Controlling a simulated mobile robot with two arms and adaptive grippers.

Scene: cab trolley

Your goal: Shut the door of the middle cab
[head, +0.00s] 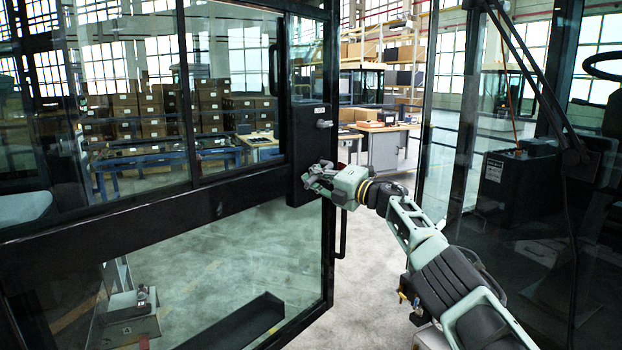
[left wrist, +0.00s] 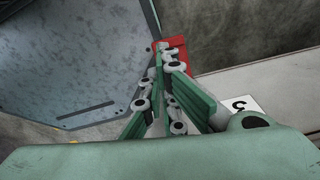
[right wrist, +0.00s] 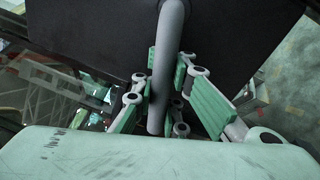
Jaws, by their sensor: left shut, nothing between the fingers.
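The cab door (head: 311,155), glass in a black frame, stands open across the left and middle of the head view. My right gripper (head: 318,178) is at the dark lock box (head: 306,188) on the door's free edge. In the right wrist view, a grey bar-shaped door handle (right wrist: 170,45) runs between the fingers of the right gripper (right wrist: 166,85), with a finger close on each side. My left gripper (left wrist: 160,60) is shut and empty; it shows only in its own wrist view, beside a grey panel (left wrist: 70,60) and a red part (left wrist: 174,48).
A round knob (head: 323,124) sits above my right gripper, and a black grab bar (head: 343,228) below it. The cab interior with a steering wheel (head: 603,66) lies right, behind a dark post. Bare floor (head: 370,240) shows between door and cab. Workbenches and stacked boxes stand behind.

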